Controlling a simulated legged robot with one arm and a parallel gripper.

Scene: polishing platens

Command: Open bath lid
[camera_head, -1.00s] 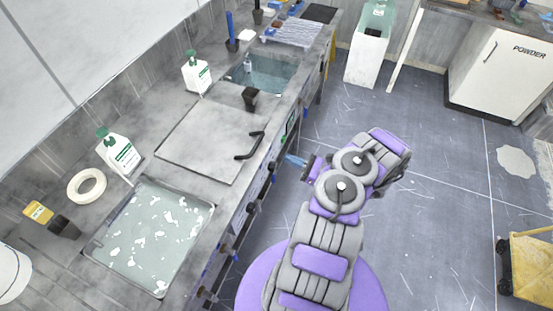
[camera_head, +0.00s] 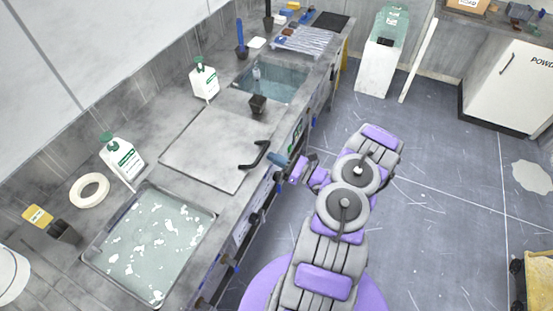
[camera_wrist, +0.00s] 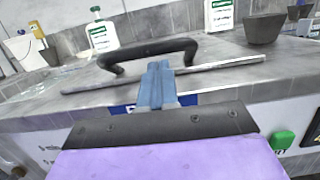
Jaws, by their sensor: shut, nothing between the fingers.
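The bath lid (camera_head: 208,148) is a flat grey plate lying on the counter between two open basins, with a black bar handle (camera_head: 255,157) along its right edge. In the wrist view the lid (camera_wrist: 215,72) appears edge-on and the curved handle (camera_wrist: 150,48) stands over it. My gripper (camera_head: 279,161) is at the counter's front edge, just right of the handle. In the wrist view its blue fingers (camera_wrist: 158,72) are together and empty, pointing at the handle and overlapping its lower edge in the picture. I cannot tell whether they touch it.
A basin of cloudy water (camera_head: 150,245) lies nearer, and a clear-water basin (camera_head: 272,80) farther back. A dark cup (camera_head: 258,105) stands by the lid's far corner. White bottles (camera_head: 204,78) line the wall. Floor to the right is open.

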